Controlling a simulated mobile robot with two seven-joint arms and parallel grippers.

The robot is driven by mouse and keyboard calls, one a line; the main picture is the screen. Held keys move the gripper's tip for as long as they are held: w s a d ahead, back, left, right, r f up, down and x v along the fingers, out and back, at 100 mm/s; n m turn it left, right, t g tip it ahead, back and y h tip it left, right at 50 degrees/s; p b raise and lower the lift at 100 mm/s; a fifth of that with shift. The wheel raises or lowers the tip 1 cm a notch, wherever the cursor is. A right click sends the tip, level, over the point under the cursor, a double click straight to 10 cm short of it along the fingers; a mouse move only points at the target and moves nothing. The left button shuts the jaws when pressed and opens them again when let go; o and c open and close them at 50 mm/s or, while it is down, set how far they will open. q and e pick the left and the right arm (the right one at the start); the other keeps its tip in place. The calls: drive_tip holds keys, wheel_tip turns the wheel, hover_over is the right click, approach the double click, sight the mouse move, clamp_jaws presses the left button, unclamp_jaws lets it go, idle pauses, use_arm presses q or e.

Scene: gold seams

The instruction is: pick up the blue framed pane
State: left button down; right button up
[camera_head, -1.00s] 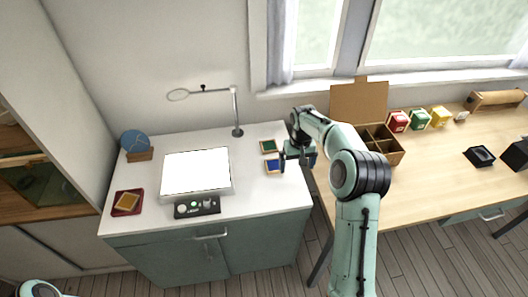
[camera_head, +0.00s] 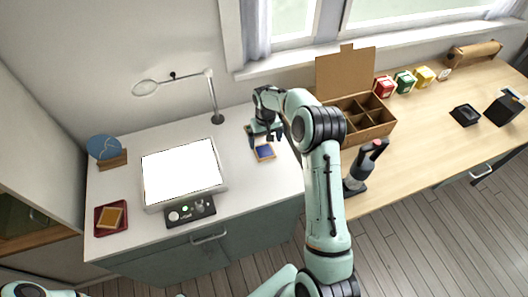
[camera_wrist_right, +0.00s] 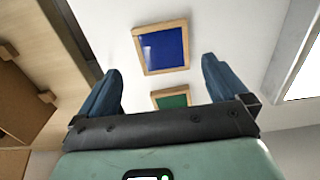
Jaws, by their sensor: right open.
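The blue framed pane (camera_head: 264,153), a blue square in a light wooden frame, lies flat on the white worktop right of the light panel. It also shows in the right wrist view (camera_wrist_right: 163,47), beyond and between my fingertips. My right gripper (camera_head: 267,137) is open and empty over the worktop, close to the pane's far edge in the head view. A green framed pane (camera_wrist_right: 172,100) shows in the wrist view nearer the gripper's palm, partly covered by it. In the head view the gripper mostly hides the green pane. My left gripper is out of view.
A lit white panel (camera_head: 182,172) and a control box (camera_head: 190,211) stand left of the pane. A magnifier stand (camera_head: 214,100) is behind. A compartment box (camera_head: 378,128) and a dark upright device (camera_head: 365,168) stand on the wooden table at right.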

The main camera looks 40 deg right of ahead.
sight(264, 151)
drive_tip(key=shift+a+f, duration=0.2)
drive_tip(key=shift+f, duration=2.55)
drive_tip(key=c, duration=1)
